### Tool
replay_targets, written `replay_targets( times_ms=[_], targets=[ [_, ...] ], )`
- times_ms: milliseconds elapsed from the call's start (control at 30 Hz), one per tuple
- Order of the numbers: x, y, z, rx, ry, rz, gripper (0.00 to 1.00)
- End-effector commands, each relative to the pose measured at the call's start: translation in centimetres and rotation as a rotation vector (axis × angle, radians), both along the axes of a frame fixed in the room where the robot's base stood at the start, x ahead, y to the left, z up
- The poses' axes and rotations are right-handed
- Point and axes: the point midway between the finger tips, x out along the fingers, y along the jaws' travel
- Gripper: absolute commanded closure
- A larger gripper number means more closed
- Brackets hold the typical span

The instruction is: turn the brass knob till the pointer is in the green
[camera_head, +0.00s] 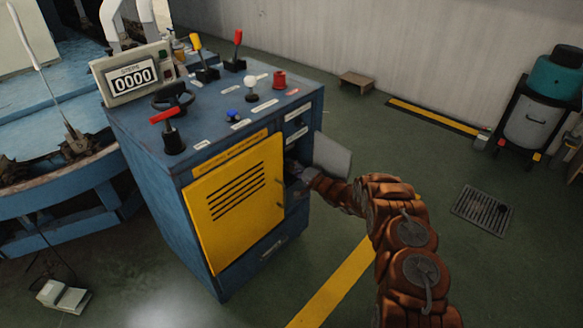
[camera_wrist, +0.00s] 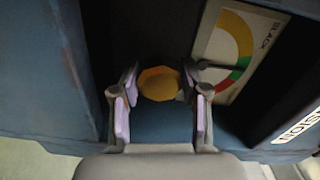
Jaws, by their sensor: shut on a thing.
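In the wrist view the brass knob (camera_wrist: 159,84) is a faceted yellow disc in a dark recess. My gripper (camera_wrist: 159,78) has its two fingertips on either side of the knob and is shut on it. In the head view my gripper (camera_head: 297,170) reaches into the right side of the blue cabinet (camera_head: 150,190); the knob is hidden there.
The cabinet top carries several levers, buttons and a counter (camera_head: 132,76) reading 0000. A yellow louvred door (camera_head: 235,235) is on the front. A grey panel (camera_head: 331,156) stands out beside my gripper. Green floor is free at the right, around a drain grate (camera_head: 482,210).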

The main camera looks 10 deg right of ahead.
Motion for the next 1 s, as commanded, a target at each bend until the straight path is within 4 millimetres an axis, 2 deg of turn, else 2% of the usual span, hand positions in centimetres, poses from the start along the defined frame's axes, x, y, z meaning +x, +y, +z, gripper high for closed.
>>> replay_targets(
  times_ms=[567, 600, 800, 1000],
  targets=[
    [-0.01, 0.2, 0.0, 0.022, 0.017, 0.003, 0.9],
    [-0.01, 0.2, 0.0, 0.022, 0.016, 0.003, 0.51],
    [-0.01, 0.11, 0.0, 0.022, 0.016, 0.002, 0.31],
    [0.0, 0.05, 0.01, 0.022, 0.016, 0.001, 0.3]
  ],
)
